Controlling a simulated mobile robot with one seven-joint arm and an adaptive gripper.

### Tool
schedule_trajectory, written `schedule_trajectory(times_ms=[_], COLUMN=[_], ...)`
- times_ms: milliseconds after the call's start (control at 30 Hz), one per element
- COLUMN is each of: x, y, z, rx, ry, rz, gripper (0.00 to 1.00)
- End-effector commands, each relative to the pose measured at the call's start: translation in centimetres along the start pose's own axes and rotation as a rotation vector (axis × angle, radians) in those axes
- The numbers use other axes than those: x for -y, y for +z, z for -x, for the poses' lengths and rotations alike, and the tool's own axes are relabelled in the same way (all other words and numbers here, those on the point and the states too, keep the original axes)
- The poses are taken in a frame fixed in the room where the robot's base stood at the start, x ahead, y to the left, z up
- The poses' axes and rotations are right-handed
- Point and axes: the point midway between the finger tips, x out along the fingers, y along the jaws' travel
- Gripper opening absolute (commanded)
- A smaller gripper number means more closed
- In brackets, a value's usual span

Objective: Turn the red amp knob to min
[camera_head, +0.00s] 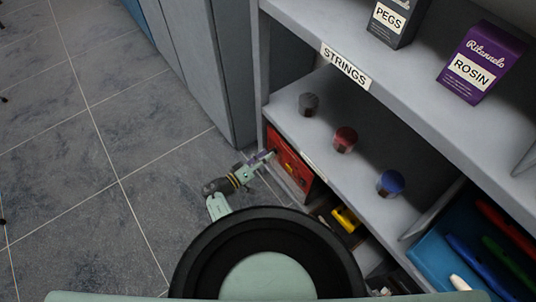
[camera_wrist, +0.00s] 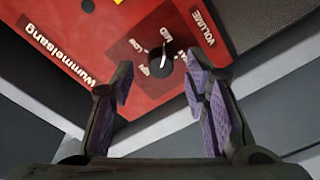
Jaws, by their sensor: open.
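The red amp (camera_head: 288,163) stands on a low shelf, partly hidden by the shelf above. Its red front panel (camera_wrist: 105,35) fills the upper part of the wrist view, with "Wummelsang" and "VOLUME" labels. The round black volume knob (camera_wrist: 159,63) has a white pointer directed up in the picture, toward the label that seems to read "MID". Smaller labels to its left are hard to read. My gripper (camera_wrist: 158,82) is open, with purple finger pads either side of the knob in the picture. Contact cannot be told. In the head view my gripper (camera_head: 267,155) is at the amp's front.
Above the amp, a shelf (camera_head: 327,140) holds grey, red and blue round items. A rosin box (camera_head: 478,62) and pegs box (camera_head: 396,22) stand higher. A yellow item (camera_head: 346,218) and blue tray (camera_head: 424,262) are to the right. Tiled floor (camera_head: 90,150) is open on the left.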

Motion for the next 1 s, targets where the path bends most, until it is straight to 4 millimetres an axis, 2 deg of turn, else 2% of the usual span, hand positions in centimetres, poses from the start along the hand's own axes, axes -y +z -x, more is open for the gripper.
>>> schedule_trajectory(times_ms=[133,433,1000], x=[0.01,0.04,0.04], y=[0.07,0.04,0.03], z=[-1.14,-1.35,-1.32], rx=[0.001,0.0,0.0], ry=[0.0,-0.001,-0.002], rz=[0.001,0.001,0.001], gripper=[0.42,0.42,0.05])
